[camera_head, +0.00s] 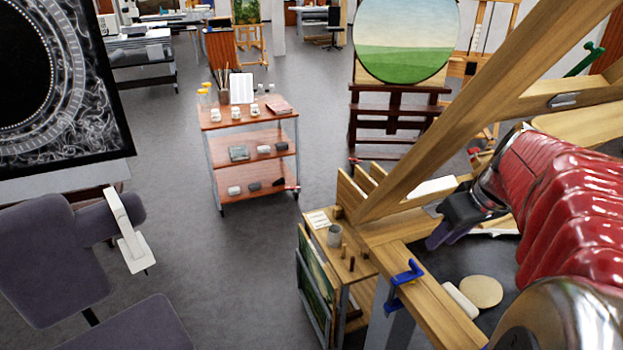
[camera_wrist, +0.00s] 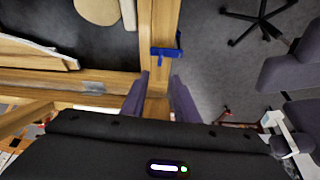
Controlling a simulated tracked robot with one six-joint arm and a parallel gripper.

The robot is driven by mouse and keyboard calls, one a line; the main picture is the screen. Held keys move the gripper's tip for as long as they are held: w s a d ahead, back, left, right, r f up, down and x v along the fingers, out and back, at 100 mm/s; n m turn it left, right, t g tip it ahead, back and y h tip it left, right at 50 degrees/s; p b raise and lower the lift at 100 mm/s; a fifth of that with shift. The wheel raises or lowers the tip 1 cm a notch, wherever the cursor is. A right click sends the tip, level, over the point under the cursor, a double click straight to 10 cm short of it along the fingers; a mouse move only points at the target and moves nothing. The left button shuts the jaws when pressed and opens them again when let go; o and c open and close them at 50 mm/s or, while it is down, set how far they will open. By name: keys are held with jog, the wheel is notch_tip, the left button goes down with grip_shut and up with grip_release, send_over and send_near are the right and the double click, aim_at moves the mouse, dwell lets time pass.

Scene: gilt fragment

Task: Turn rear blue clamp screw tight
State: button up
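A blue clamp (camera_head: 404,282) sits on a wooden beam (camera_head: 440,322) in the head view, near the beam's far left end. In the wrist view the blue clamp (camera_wrist: 166,51) lies across the beam (camera_wrist: 158,20), ahead of the fingertips. My gripper (camera_head: 440,236) hangs beyond the clamp in the head view, apart from it. In the wrist view my gripper (camera_wrist: 159,80) is open, with one purple finger on each side of the beam and nothing visible held between them. How tight the clamp's screw is cannot be told.
A slanted wooden beam (camera_head: 455,115) crosses near my arm. A small side stand (camera_head: 335,257) with a grey cup (camera_head: 334,236) stands left of the clamp. A purple-grey chair (camera_head: 40,245) is at far left. A green clamp (camera_head: 585,60) is at upper right. Open floor lies between.

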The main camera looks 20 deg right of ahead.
aim_at(415, 264)
jog(key=x, duration=1.3)
jog(key=shift+f, duration=0.25)
jog(key=shift+c, duration=0.4)
grip_shut()
